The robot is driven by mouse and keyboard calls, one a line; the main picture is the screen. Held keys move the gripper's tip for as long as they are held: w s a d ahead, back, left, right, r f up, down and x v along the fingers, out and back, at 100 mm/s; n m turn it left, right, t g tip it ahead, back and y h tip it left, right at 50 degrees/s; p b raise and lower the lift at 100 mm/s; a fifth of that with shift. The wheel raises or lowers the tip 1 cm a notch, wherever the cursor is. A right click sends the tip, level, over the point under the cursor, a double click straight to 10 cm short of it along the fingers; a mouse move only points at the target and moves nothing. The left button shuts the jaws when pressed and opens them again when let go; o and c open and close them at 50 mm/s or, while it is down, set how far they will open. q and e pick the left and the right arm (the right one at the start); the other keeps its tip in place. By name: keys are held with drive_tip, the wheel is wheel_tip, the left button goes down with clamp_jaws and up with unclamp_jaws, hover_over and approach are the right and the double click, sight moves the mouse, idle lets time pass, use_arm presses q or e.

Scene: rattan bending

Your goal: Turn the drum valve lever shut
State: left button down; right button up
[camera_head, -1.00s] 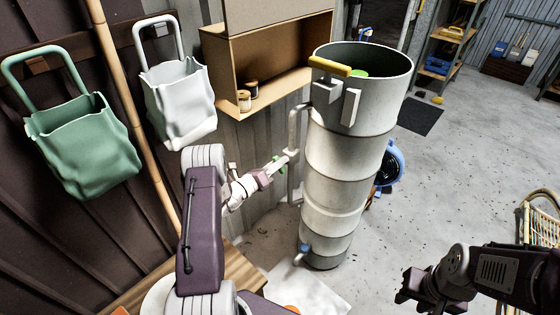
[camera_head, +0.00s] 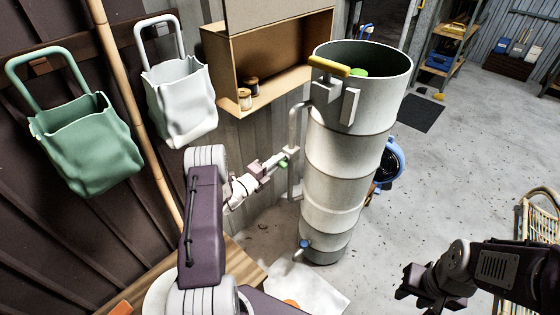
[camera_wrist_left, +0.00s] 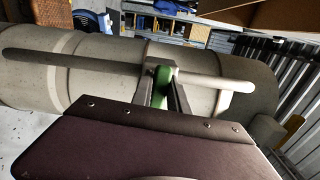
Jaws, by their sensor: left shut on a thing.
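A tall pale grey drum (camera_head: 340,180) stands upright in the middle of the head view, with a thin pale pipe (camera_head: 297,125) along its left side. My left gripper (camera_head: 285,160) is beside this pipe, its jaws shut on a small green lever. The green lever (camera_wrist_left: 160,87) shows between the two fingers in the left wrist view, close against the pipe (camera_wrist_left: 95,62). The fingers hide part of it. A small blue tap (camera_head: 304,244) sits low on the drum. My right gripper (camera_head: 418,288) is at the lower right, away from the drum; its jaws are unclear.
A yellow-handled part (camera_head: 328,67) sits on the drum's rim. An open wooden box (camera_head: 270,65) is on the wall behind the pipe. White (camera_head: 180,100) and green (camera_head: 85,145) bags hang at left. A blue round object (camera_head: 393,158) is behind the drum. The floor at right is largely clear.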

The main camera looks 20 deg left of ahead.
use_arm(q)
drive_tip(key=shift+n, duration=0.5)
drive_tip(key=c, duration=1.3)
unclamp_jaws()
drive_tip(key=shift+d+r, duration=0.15)
